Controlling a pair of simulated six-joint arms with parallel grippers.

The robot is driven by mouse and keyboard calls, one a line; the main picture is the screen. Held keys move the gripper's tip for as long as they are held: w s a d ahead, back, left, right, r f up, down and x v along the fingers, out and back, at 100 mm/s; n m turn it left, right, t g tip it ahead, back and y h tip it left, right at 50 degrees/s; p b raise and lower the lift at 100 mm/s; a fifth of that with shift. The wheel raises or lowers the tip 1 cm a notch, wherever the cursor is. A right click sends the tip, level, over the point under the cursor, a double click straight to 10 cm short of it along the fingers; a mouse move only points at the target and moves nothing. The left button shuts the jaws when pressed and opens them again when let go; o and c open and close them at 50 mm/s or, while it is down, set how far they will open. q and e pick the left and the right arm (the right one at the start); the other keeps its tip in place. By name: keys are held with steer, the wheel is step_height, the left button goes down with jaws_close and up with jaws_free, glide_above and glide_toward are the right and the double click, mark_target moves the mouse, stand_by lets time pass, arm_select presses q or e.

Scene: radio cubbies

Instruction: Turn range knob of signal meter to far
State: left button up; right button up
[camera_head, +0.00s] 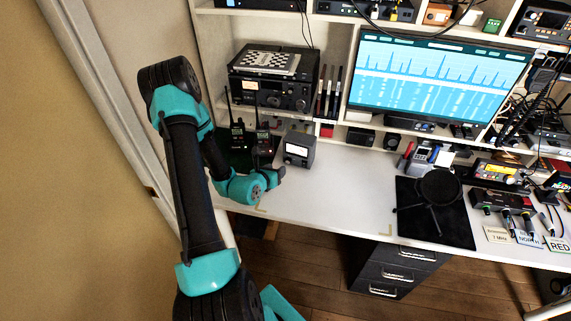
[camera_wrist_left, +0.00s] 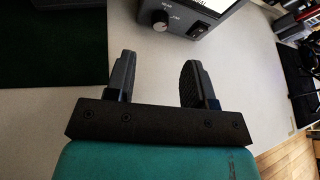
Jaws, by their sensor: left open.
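The signal meter (camera_head: 299,149) is a small dark box with a pale dial face, standing on the desk just beyond my left gripper (camera_head: 279,174). In the left wrist view the lower front of the meter (camera_wrist_left: 190,13) shows at the top, cut off by the frame. Its round range knob (camera_wrist_left: 160,20) sits at the lower left of the front panel, with small white lettering beside it that I cannot read surely. My left gripper (camera_wrist_left: 156,80) is open and empty, its two fingers apart and pointing toward the meter, with a gap between fingertips and knob. My right gripper is not in view.
Handheld radios (camera_head: 238,136) stand on a dark green mat (camera_wrist_left: 50,48) left of the meter. A black mat with a round-topped stand (camera_head: 437,187) lies to the right. The white desk (camera_head: 345,200) between is clear. Shelves with a radio set (camera_head: 270,92) and a monitor (camera_head: 440,75) rise behind.

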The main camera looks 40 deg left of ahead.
mark_target(288, 162)
arm_select(q)
steer(key=x, duration=0.8)
steer(key=shift+w, duration=0.1)
steer(key=shift+c, duration=0.3)
jaws_close()
steer(key=shift+d+m+g+y, duration=0.2)
steer(key=shift+m+g+y, duration=0.4)
steer(key=shift+m+y, duration=0.9)
steer(key=shift+m+h, duration=0.4)
steer(key=shift+o, duration=0.3)
jaws_free()
